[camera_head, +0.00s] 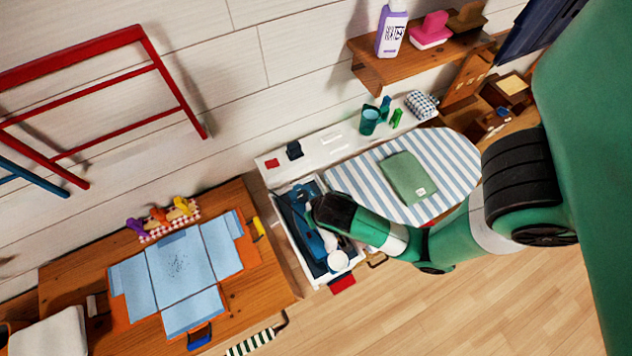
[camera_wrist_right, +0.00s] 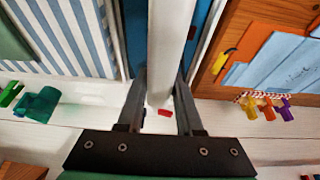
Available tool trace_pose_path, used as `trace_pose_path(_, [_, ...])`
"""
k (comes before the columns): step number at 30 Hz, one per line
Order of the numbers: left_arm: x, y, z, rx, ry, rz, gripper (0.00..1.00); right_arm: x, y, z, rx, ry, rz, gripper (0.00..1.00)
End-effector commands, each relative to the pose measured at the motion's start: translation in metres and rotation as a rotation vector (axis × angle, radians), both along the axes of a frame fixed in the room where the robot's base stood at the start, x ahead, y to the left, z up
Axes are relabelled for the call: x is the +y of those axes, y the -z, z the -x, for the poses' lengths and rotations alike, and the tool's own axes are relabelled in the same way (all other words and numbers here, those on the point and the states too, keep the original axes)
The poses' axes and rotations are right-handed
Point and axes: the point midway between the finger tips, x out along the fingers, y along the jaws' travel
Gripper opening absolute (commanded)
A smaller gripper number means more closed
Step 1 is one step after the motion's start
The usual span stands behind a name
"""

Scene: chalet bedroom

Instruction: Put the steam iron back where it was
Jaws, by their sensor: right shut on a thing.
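My right gripper (camera_head: 318,212) reaches in from the right over a white-rimmed tray (camera_head: 287,240) with a dark blue inside, at the left end of the ironing board (camera_head: 447,150). It is shut on a white part, which looks like the handle of the steam iron (camera_head: 331,240). In the right wrist view this white part (camera_wrist_right: 172,50) runs between the fingers, with blue on both sides. The arm hides part of the iron, and I cannot tell whether it touches the tray. My left gripper is not in view.
A folded green cloth (camera_head: 408,178) lies on the striped board. Teal and green items (camera_head: 369,120) stand behind it. A wall shelf (camera_head: 400,66) holds a purple-white bottle (camera_head: 391,30).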

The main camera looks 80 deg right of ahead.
Motion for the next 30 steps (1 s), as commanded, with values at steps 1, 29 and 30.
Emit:
trace_pose_path(1, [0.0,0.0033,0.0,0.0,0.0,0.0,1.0,-0.0002,0.007,-0.0001,-0.002,0.0,0.001,0.0])
trace_pose_path(29, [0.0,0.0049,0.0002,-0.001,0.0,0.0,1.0,0.0002,0.0139,-0.0002,-0.002,-0.001,0.0,0.65])
trace_pose_path(30, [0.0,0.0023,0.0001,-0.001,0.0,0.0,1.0,0.0002,0.0114,-0.0002,-0.002,-0.001,0.0,0.65])
